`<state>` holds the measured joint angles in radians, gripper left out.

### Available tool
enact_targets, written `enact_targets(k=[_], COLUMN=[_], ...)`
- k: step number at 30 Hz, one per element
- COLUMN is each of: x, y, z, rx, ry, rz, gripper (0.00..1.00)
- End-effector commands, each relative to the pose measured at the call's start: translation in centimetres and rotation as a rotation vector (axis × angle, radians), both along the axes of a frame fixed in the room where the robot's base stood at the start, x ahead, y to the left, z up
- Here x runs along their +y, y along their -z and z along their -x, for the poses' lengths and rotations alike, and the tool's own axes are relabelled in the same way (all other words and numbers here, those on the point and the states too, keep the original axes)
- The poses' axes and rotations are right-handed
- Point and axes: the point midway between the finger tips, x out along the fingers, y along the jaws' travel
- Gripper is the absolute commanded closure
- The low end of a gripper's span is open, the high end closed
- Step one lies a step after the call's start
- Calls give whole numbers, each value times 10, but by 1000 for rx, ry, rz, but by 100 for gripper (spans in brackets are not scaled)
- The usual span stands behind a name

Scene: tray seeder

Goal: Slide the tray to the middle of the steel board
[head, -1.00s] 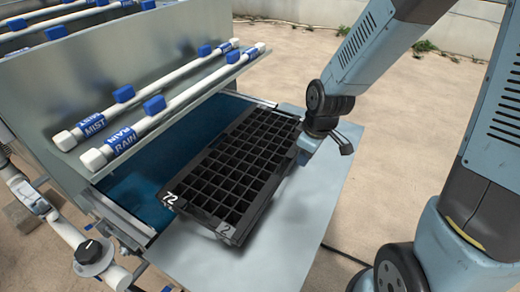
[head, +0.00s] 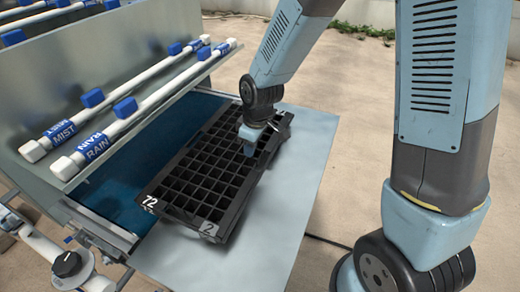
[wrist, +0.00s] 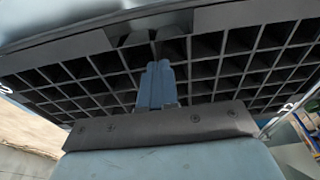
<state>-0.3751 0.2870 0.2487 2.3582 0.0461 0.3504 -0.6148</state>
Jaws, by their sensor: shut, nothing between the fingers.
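The black seedling tray (head: 213,222), a grid of empty cells marked 72 and 2, lies at an angle on the steel board (head: 285,200). Its left side appears to reach over the blue bed, and bare board shows to its right. My gripper (head: 249,150) is over the right, far part of the tray in the head view. In the wrist view my gripper (wrist: 158,85) is shut and empty, with its fingers over the tray cells near a rim (wrist: 135,38). I cannot tell whether the fingertips touch a cell wall.
The seeder's blue bed (head: 122,186) lies left of the tray. White pipes labelled MIST (head: 61,131) and RAIN (head: 96,147) run above it along a metal panel. A black knob (head: 67,263) is at lower left. The right part of the board is clear.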

Motion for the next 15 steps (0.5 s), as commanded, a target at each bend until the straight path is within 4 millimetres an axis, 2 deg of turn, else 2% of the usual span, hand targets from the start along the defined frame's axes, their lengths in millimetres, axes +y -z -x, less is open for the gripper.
enact_targets(k=[3, 8, 15], x=[17, 36, 33], y=[0, 0, 16], z=[-7, -14, -14], rx=[0, 0, 1], ry=[-3, -3, 1], rz=[0, 0, 1], gripper=[100, 100, 100])
